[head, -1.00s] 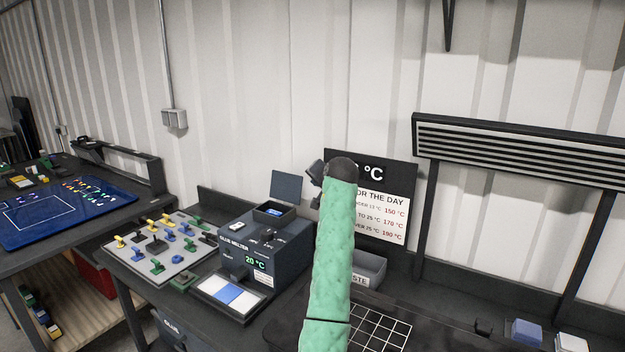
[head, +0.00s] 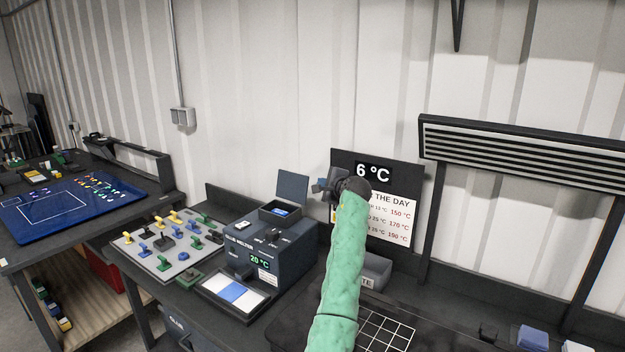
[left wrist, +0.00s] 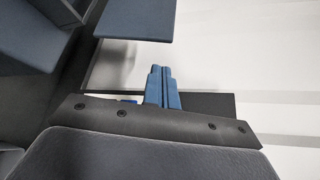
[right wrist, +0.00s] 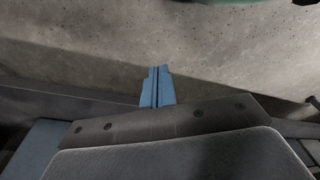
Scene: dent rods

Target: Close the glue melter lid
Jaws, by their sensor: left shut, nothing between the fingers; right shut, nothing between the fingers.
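The glue melter (head: 285,255) is a dark box on the bench with a green "20 °C" display. Its lid (head: 293,187) is a flat blue-grey panel standing open, upright at the back of the dark opening (head: 283,212) on top. My left gripper (head: 324,190) is shut and empty, just right of the lid, apart from it in the picture. In the left wrist view its blue fingers (left wrist: 162,88) are together, with a blue-grey panel (left wrist: 140,18) above them; I cannot tell surely that it is the lid. My right gripper (right wrist: 157,88) is shut and empty above grey floor, outside the head view.
A temperature board (head: 385,195) stands behind my left arm. A grey bin (head: 374,272) is right of the melter. A panel of coloured levers (head: 170,246) is on its left, and a tray with white and blue fields (head: 235,292) lies in front.

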